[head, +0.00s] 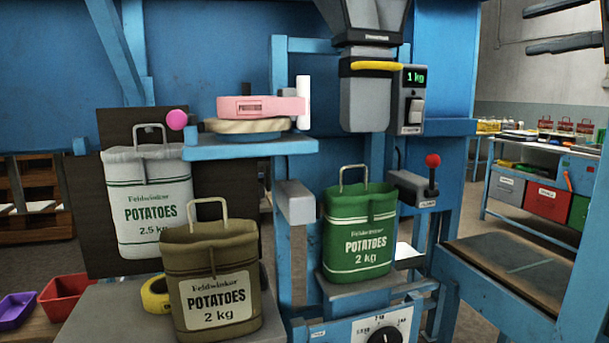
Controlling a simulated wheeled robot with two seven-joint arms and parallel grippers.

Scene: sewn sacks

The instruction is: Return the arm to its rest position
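My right gripper (527,30) shows at the top right edge of the head view. Its two dark fingers point left and stand apart, with nothing between them. The rest of the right arm is mostly outside the picture. It is in the air, away from the sacks. A green potato sack (359,241) marked 2 kg stands upright below the grey filling spout (366,100). A brown 2 kg sack (212,285) stands on a grey surface at the front left. A white 2.5 kg sack (149,205) is behind it against a dark board. My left gripper is not in view.
A blue shelf (250,147) holds a pink device. A dial (384,336) is below the green sack. A bench with bins (548,200) stands at the back right.

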